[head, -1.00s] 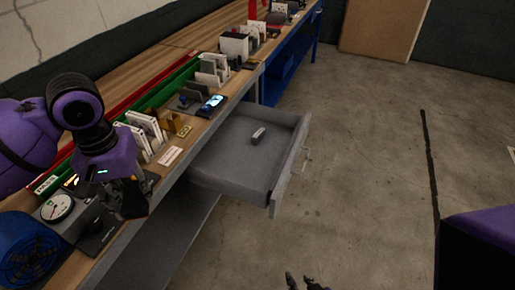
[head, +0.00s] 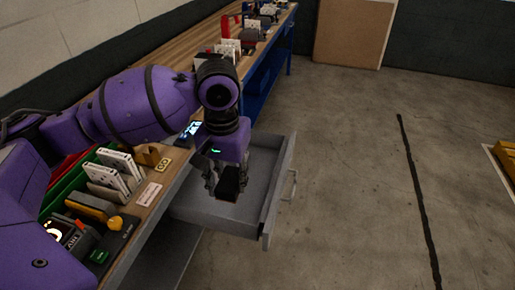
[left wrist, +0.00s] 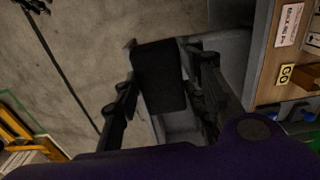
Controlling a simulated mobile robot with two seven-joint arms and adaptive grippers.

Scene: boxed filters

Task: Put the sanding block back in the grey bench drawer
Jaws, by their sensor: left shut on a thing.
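The sanding block shows as a dark block (head: 229,183) between the fingers of my left gripper (head: 226,182). It also shows in the left wrist view (left wrist: 160,78), with a finger on each side. The left gripper is shut on it and holds it over the open grey drawer (head: 262,208), at the drawer's bench side. The arm and gripper hide part of the drawer's inside. Dark finger-like parts at the top left of the left wrist view look like my right gripper (left wrist: 35,5); too little shows to tell its state.
The wooden bench (head: 150,58) runs along the left, with white boxed filters (head: 118,163) and a green bin (head: 68,185). A phone-like device (head: 190,130) lies near the bench edge. A yellow object (head: 507,155) stands far right.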

